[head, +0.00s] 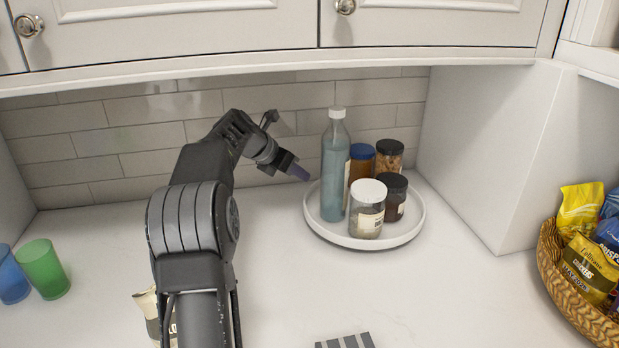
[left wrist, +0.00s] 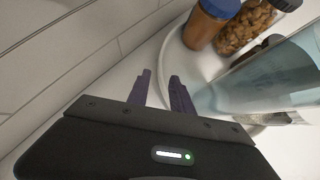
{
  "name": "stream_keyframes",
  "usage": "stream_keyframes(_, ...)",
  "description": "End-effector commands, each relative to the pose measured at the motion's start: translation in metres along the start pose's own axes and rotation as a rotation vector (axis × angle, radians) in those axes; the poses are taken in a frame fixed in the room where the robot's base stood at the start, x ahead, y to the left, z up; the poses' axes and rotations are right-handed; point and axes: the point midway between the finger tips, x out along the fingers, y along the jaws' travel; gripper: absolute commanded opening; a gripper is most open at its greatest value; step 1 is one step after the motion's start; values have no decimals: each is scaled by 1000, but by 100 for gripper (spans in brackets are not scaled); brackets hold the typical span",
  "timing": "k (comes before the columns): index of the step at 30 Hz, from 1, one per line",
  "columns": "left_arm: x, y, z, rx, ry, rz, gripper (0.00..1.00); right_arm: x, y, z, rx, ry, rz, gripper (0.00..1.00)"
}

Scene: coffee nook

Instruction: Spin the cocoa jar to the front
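A white round turntable (head: 408,232) stands on the counter near the back right. It holds a tall blue bottle (head: 335,165), a white-lidded jar (head: 367,212) at the front, a black-lidded dark jar (head: 394,198), a blue-lidded brown jar (head: 360,165) and a black-lidded jar of nuts (head: 389,156) at the back. Labels are too small to read, so I cannot tell for sure which is cocoa. My left gripper (head: 301,172) is at the turntable's back left, beside the bottle. In the left wrist view its fingers (left wrist: 160,84) are apart and empty, near the turntable's rim (left wrist: 168,58).
Green (head: 43,270) and blue (head: 12,275) cups stand at the left. A wicker basket (head: 565,285) of snack bags is at the right. A pale item (head: 147,308) is partly hidden behind my arm. A grey striped object (head: 345,341) lies at the front edge. Cabinets hang above.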

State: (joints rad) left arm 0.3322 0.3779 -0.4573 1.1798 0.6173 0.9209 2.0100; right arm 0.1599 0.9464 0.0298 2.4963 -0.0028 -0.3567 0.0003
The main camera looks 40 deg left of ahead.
Motion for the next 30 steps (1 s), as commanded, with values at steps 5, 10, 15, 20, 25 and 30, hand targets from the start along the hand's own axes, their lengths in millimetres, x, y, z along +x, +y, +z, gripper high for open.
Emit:
stream_keyframes(5,1,0,0,0,1,1,27,0,0,0,0,1,0,26)
stream_keyframes(10,12,1,0,1,2,2,27,-1,0,0,1,1,1,26)
stream_keyframes(15,37,1,-1,0,2,1,27,-3,-1,0,1,1,1,26)
stream_keyframes(20,61,1,-1,-1,3,2,27,-5,-2,0,1,1,1,26)
stream_keyframes(25,76,1,-1,-1,1,3,27,-6,-2,0,1,1,1,26)
stream_keyframes(30,78,1,-1,-1,1,3,27,-6,-2,0,1,1,1,26)
